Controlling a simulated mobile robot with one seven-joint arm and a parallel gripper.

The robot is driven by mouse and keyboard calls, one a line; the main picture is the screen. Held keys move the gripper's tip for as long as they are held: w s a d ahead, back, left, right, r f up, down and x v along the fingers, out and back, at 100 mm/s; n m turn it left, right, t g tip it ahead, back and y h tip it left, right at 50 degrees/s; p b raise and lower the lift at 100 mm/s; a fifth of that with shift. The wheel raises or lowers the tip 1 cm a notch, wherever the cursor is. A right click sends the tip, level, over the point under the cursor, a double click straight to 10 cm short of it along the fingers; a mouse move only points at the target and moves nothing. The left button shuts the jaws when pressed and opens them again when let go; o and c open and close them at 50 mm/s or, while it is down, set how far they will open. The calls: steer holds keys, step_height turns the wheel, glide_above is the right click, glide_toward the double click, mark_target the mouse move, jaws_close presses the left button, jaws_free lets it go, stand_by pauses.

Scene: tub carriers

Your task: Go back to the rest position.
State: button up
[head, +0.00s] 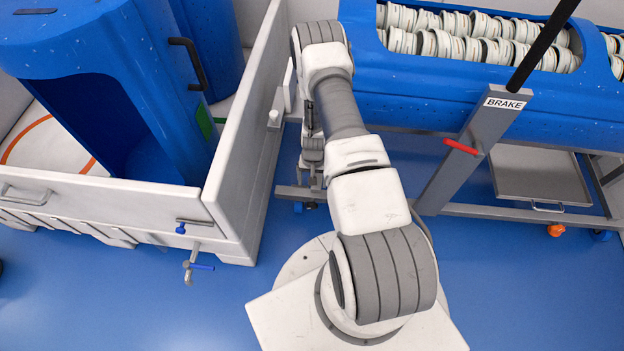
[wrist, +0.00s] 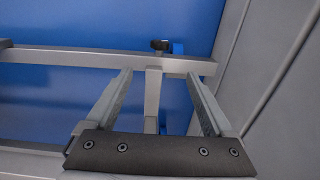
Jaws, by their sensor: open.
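My gripper (wrist: 158,76) is open in the wrist view, with its two grey fingers apart and nothing held between them. A grey metal frame (wrist: 80,58) with a crossbar and a post shows beyond the fingers, over blue floor. In the head view my arm reaches up from its base and folds down between the white-walled bay and the blue carrier's cart. The gripper end is mostly hidden there behind my own arm.
A blue carrier (head: 450,95) full of white ringed pieces rests on a grey cart with a BRAKE label (head: 505,103) and red lever (head: 461,147). At left, a white-walled bay (head: 236,165) holds blue tubs (head: 110,45). Blue floor (head: 130,310) is clear at front left.

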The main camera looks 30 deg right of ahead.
steer(key=w+a+r+n+t, duration=0.1)
steer(key=w+a+r, duration=0.1)
steer(key=r, duration=1)
steer(key=w+a+r+n+t, duration=0.1)
steer(key=w+a+r, duration=0.1)
steer(key=r, duration=1)
steer(key=w+a+r+n+t, duration=0.1)
steer(key=w+a+r, duration=0.15)
steer(key=r, duration=0.95)
steer(key=s+a+r+n+t, duration=0.1)
steer(key=s+a+r, duration=0.1)
steer(key=s+r, duration=0.5)
steer(key=s+a+r+n, duration=0.1)
steer(key=s+a+r, duration=0.15)
steer(key=r, duration=0.85)
steer(key=s+a+r+n+t, duration=0.1)
steer(key=s+r, duration=0.2)
steer(key=s, duration=0.5)
steer(key=s+a+r+n+t, duration=0.1)
steer(key=s+r, duration=0.2)
steer(key=s, duration=0.5)
step_height(320, 180, up, 21)
steer(key=p, duration=2.1)
steer(key=shift+r+p, duration=0.15)
steer(key=shift+p, duration=0.25)
